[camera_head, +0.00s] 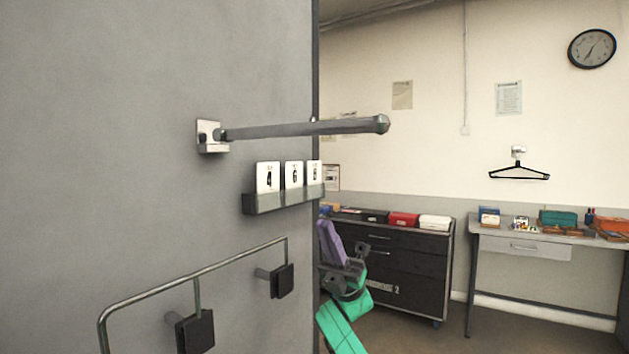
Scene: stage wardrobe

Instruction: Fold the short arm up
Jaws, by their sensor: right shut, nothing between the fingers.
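The short arm (305,128) is a grey metal rod with a rounded end cap. It juts out almost level to the right from a pale hinge bracket (210,137) on the grey panel. My right gripper (352,268) is dark and shows beyond the panel's edge, below the rod and well apart from it. It is shut and empty. Part of my right arm is hidden behind the panel. My left gripper is not in view.
A card holder (282,200) with three cards sits under the rod. Below it, a bent metal rail (190,276) with black pads stands out from the grey panel (120,150). A dark drawer cabinet (405,265) and a desk (545,240) stand behind. Space around the rod is clear.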

